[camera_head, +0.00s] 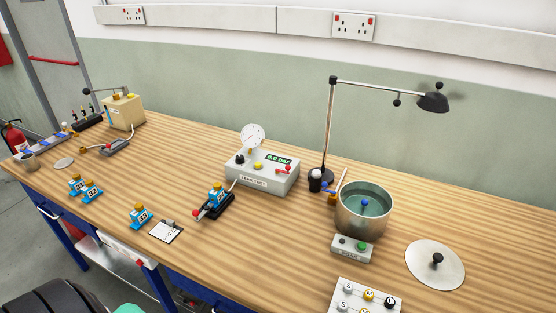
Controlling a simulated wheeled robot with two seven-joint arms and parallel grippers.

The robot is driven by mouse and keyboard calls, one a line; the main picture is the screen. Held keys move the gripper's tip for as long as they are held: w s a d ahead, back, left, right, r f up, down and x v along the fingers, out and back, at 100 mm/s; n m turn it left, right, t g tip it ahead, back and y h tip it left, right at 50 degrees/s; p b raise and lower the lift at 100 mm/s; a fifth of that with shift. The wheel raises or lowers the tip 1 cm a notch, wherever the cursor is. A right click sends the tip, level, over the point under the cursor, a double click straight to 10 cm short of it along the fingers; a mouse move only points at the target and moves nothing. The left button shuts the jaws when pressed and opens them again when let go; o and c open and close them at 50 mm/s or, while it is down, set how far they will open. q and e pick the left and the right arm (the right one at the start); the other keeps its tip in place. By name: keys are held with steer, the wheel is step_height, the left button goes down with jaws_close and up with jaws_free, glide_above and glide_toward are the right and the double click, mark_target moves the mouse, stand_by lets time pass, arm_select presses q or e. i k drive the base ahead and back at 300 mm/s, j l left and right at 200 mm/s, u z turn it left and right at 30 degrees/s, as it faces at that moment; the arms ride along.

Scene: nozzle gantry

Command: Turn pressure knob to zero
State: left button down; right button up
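The leak test box (262,179) is a pale grey unit in the middle of the bench. A small black knob (239,159) sits on its top left; which way it points is too small to tell. A round white gauge (252,137) stands on the box. The green display (278,160) reads 0.0 bar. A yellow button (258,166) and a red lever (284,169) are also on the box. I cannot tell which control is marked for pressure. Neither of my grippers is in view.
A blue nozzle (217,193) sits in a dark clamp fixture (215,208) before the box. More blue nozzles (141,216) stand left. A lamp (331,130), a metal water pot (364,222) and a lid (435,265) are right. Bench front centre (235,255) is clear.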

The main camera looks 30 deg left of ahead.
mark_target(240, 159)
steer(key=u, duration=1.25)
